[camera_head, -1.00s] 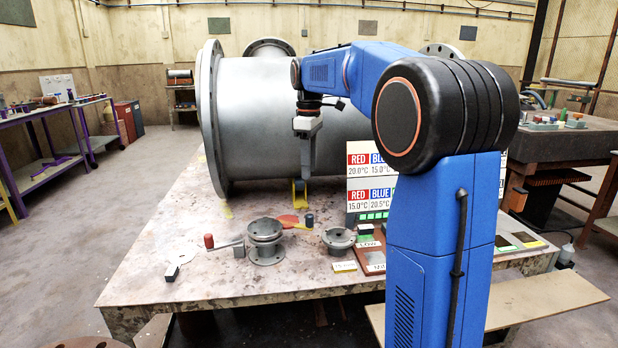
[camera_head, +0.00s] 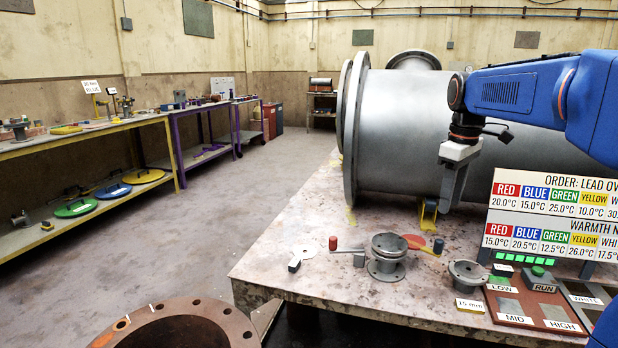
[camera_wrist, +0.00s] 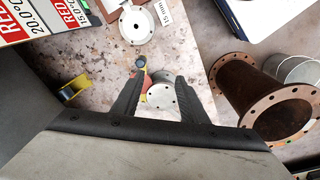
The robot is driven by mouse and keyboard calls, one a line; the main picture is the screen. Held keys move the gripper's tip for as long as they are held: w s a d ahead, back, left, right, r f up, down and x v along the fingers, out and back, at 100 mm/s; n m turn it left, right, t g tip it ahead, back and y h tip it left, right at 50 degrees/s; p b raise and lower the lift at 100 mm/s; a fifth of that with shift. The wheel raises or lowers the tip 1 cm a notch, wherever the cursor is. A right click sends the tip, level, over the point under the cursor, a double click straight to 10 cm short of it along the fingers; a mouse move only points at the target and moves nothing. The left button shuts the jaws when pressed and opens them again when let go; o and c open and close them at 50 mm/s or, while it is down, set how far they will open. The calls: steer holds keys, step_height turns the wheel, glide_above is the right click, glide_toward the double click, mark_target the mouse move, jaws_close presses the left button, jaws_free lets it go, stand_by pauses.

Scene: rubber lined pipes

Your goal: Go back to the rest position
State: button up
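My gripper (camera_head: 452,188) hangs pointing down in front of the large grey pipe (camera_head: 400,125), above the worktable (camera_head: 330,235). In the wrist view its two dark fingers (camera_wrist: 160,95) are spread apart with nothing held between them. Below and beyond them, the flanged grey fixture (camera_wrist: 165,98) on the table shows in the gap, well away from the fingertips. A yellow bracket (camera_head: 428,213) stands on the table close to the gripper in the head view.
A sign board (camera_head: 550,215) and a LOW/MID/HIGH panel (camera_head: 530,305) stand on the table's right. A rusty flanged pipe (camera_head: 185,325) stands at the front left. Shelved benches (camera_head: 90,140) line the left wall, with open floor between.

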steer(key=s+a+f+m+t, duration=0.1)
steer(key=s+a+f+m, duration=0.1)
steer(key=s+f, duration=0.4)
steer(key=s+a+f+m+t, duration=0.1)
steer(key=s+a+f+m, duration=0.2)
steer(key=s, duration=1)
steer(key=s+a+f+m+t, duration=0.2)
steer(key=s+f, duration=0.6)
steer(key=s, duration=0.2)
steer(key=shift+s+a+f+m, duration=0.2)
steer(key=shift+s+f+m, duration=0.05)
steer(key=shift+f+m, duration=0.15)
